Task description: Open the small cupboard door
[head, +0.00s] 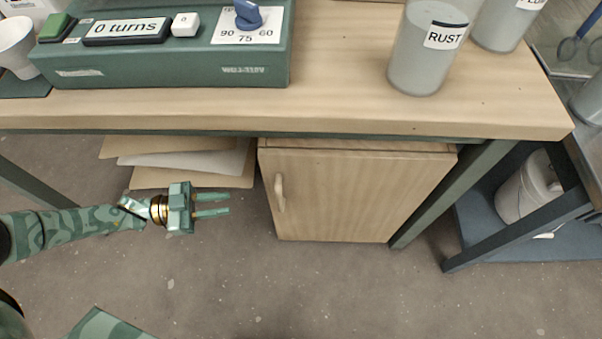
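The small cupboard (350,190) stands on the floor under the wooden workbench, and its light wood door is shut. The door's pale handle (280,192) is a vertical pull near the door's left edge. My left gripper (229,204) is left of the handle, apart from it, with its fingers pointing right towards it. Its two fingers are parted with a gap between them, and nothing shows between them. My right gripper is not in the head view.
The workbench edge (330,125) overhangs the cupboard. A bench leg (450,190) stands right of the cupboard. A white bucket (528,188) sits on a blue shelf further right. The floor before the door is clear.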

